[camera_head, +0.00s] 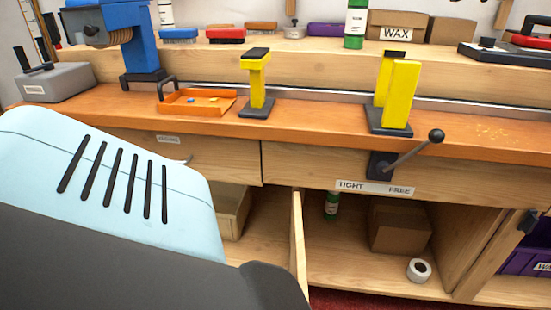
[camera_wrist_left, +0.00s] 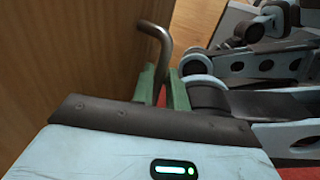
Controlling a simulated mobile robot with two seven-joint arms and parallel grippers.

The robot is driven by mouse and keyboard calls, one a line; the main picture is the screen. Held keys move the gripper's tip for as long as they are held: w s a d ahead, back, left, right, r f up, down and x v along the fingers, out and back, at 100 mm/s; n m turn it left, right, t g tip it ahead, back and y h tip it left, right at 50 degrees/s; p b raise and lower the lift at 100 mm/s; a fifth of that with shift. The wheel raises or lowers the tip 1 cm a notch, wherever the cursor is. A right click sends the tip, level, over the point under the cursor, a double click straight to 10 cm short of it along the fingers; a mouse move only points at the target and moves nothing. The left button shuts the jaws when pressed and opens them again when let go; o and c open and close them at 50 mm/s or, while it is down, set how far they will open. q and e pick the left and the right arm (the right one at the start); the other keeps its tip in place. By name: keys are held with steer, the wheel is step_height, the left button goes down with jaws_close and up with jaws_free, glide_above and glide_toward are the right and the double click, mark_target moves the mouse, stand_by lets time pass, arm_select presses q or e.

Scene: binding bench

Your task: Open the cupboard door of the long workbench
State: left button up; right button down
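In the left wrist view the wooden cupboard door (camera_wrist_left: 70,50) fills the left side, with a bent metal handle (camera_wrist_left: 152,30) on it. The green fingers of my left gripper (camera_wrist_left: 161,88) stand on both sides of the handle and look shut on it. In the head view my left arm covers the lower left and hides this gripper and the handle. The long workbench (camera_head: 330,133) has its cupboard open to view below the drawers. An upright wooden panel (camera_head: 299,245) shows nearly edge-on there; I cannot tell if it is the door or a divider. My right gripper is not in view.
Inside the cupboard are a brown box (camera_head: 400,228), a green bottle (camera_head: 332,205) and a white roll (camera_head: 419,270). A lever (camera_head: 415,151) juts out above a TIGHT/FREE label (camera_head: 375,188). Purple bins (camera_head: 525,260) stand at the right. Parts of my own body show right in the wrist view.

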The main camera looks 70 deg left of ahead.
arm_select(q)
steer(key=v, duration=0.7)
stand_by(0.5)
